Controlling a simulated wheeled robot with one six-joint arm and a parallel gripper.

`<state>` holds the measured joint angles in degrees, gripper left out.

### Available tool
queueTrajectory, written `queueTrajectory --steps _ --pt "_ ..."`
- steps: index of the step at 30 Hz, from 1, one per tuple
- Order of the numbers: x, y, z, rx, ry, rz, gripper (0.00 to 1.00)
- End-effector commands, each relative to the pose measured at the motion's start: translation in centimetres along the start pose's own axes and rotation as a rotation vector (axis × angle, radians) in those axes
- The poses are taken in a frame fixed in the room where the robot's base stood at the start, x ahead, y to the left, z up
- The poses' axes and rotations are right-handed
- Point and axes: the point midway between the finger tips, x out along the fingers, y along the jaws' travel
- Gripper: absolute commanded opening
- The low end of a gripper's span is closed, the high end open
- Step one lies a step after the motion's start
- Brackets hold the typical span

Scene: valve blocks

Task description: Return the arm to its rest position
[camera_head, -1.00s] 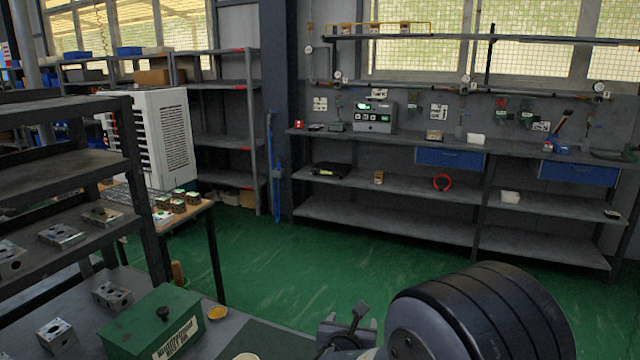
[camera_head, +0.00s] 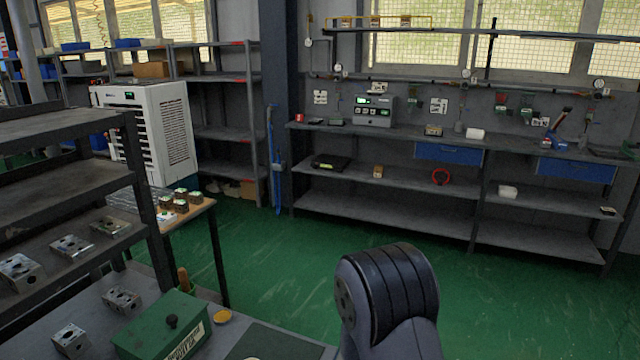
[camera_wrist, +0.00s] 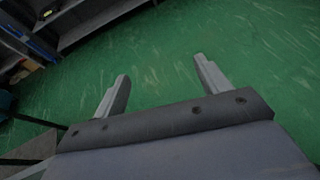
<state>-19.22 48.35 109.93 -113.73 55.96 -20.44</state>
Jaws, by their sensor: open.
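My gripper (camera_wrist: 160,80) shows in the wrist view with its two grey fingers spread wide apart. It is open, with nothing between the fingers, over bare green floor (camera_wrist: 160,50). In the head view a dark rounded link of my arm stands at the bottom centre-right, and the gripper itself is not visible there. Several metal valve blocks (camera_head: 122,299) sit on the left rack's shelves and on the workbench, apart from my arm.
A green box (camera_head: 160,325) and a small yellow dish (camera_head: 221,316) are on the grey bench at lower left. A dark shelf rack (camera_head: 70,185) stands at left. A long workbench (camera_head: 400,190) runs along the back wall. Green floor (camera_head: 270,260) between is clear.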

Motion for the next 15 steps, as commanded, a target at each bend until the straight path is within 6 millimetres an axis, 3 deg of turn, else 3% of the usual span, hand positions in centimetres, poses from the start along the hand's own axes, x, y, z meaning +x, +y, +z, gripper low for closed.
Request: queueTrajectory --steps 15 --pt "-1.7 -2.0 -1.8 0.069 -0.012 -0.206 0.71"
